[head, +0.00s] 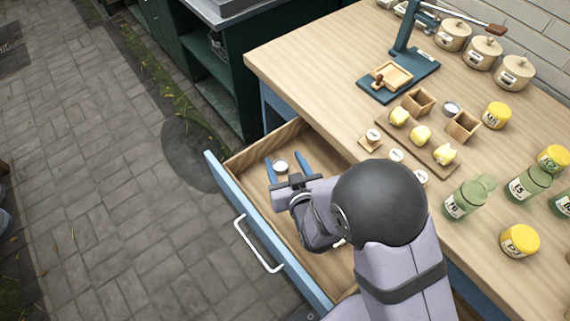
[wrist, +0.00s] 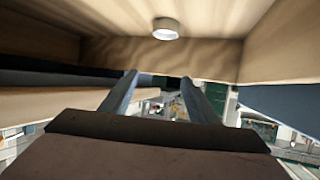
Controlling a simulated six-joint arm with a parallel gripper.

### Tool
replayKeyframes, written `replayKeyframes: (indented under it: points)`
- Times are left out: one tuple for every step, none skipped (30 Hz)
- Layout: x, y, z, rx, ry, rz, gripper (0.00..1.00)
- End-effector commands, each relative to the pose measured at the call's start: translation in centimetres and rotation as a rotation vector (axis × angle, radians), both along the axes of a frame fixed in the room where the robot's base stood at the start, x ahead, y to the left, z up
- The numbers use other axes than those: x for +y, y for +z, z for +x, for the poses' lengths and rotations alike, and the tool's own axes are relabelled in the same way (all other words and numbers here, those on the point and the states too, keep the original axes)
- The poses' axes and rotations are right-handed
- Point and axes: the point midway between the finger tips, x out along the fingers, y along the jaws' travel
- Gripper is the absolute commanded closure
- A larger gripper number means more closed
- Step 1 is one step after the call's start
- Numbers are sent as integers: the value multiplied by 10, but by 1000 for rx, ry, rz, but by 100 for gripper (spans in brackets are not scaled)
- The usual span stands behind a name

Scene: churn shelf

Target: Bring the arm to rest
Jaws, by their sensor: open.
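My arm reaches over the open drawer (head: 232,226) of the wooden bench. My gripper (head: 283,158) is low in the drawer, with its two blue fingers apart and nothing held between them. A small round pale-topped tin (head: 281,167) lies in the drawer and appears between the fingers in the head view. In the wrist view the tin (wrist: 166,29) is beyond the fingertips and apart from them, and the gripper (wrist: 158,77) shows both fingers spread. My arm hides part of the drawer.
The bench top (head: 310,65) holds a blue press (head: 405,70), a wooden board (head: 438,160) with yellow pieces, small wooden boxes, green bottles (head: 468,198), yellow-lidded jars (head: 519,241) and lidded crocks (head: 483,53). The drawer walls surround my gripper. Paving left of the drawer is clear.

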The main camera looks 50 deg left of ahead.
Motion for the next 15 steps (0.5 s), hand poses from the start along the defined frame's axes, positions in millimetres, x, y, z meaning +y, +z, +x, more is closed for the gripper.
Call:
replayKeyframes:
  points:
    - [0, 0, 0, 0, 0, 0, 45]
    - [0, 0, 0, 0, 0, 0, 45]
    - [0, 0, 0, 0, 0, 0, 45]
    - [0, 0, 0, 0, 0, 0, 45]
    - [0, 0, 0, 0, 0, 0, 45]
    - [0, 0, 0, 0, 0, 0, 45]
    - [0, 0, 0, 0, 0, 0, 45]
    - [0, 0, 0, 0, 0, 0, 45]
    - [0, 0, 0, 0, 0, 0, 45]
    - [0, 0, 0, 0, 0, 0, 45]
    - [0, 0, 0, 0, 0, 0, 45]
    - [0, 0, 1, 0, -1, -2, 45]
    - [-1, 1, 1, 1, -3, -5, 45]
    - [-2, 1, 2, 2, -6, -10, 45]
    - [-3, 1, 5, 3, -11, -19, 45]
